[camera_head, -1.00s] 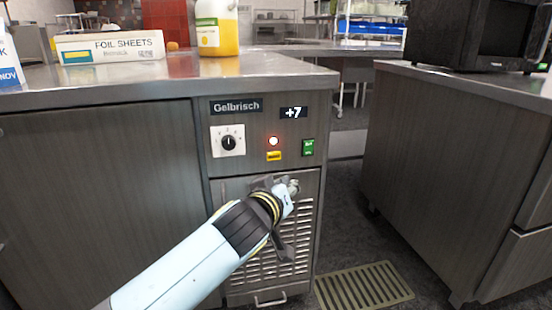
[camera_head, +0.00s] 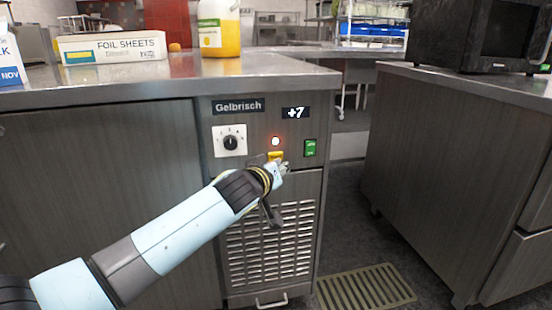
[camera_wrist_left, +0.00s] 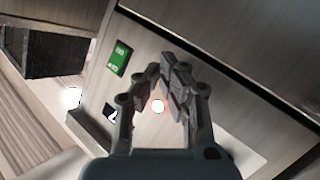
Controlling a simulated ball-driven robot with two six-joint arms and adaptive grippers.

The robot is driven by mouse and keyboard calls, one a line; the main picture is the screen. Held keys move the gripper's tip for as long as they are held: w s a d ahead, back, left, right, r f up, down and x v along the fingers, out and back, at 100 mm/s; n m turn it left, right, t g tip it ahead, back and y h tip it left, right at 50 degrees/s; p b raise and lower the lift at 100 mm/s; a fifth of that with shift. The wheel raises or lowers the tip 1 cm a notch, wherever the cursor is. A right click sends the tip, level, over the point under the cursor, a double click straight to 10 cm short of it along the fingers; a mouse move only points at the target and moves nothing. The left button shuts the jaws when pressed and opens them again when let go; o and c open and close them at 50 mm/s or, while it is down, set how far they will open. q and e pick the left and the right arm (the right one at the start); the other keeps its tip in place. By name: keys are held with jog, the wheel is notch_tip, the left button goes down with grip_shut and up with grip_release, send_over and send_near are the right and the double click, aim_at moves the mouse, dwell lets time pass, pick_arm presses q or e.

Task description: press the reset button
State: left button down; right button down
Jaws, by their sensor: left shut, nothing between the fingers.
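The cabinet's control panel in the head view has a small yellow button or label (camera_head: 275,156), its print too small to read. In the left wrist view my shut fingers (camera_wrist_left: 172,70) point at the panel, with the lamp (camera_wrist_left: 158,106) and green switch (camera_wrist_left: 118,58) visible. My right gripper is not in view.
A black knob (camera_head: 230,142) and a display reading +7 (camera_head: 295,112) are on the panel. A vented door (camera_head: 270,250) is below. A foil sheets box (camera_head: 112,47) and a yellow bottle (camera_head: 218,30) stand on top. Another cabinet (camera_head: 450,160) is at right.

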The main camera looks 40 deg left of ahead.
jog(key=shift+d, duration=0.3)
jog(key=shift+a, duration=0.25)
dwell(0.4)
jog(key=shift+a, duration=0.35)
pick_arm(q)
jog(key=shift+a, duration=0.1)
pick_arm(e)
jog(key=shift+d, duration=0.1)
pick_arm(q)
jog(key=shift+w+a, duration=0.2)
jog(key=shift+w, duration=0.05)
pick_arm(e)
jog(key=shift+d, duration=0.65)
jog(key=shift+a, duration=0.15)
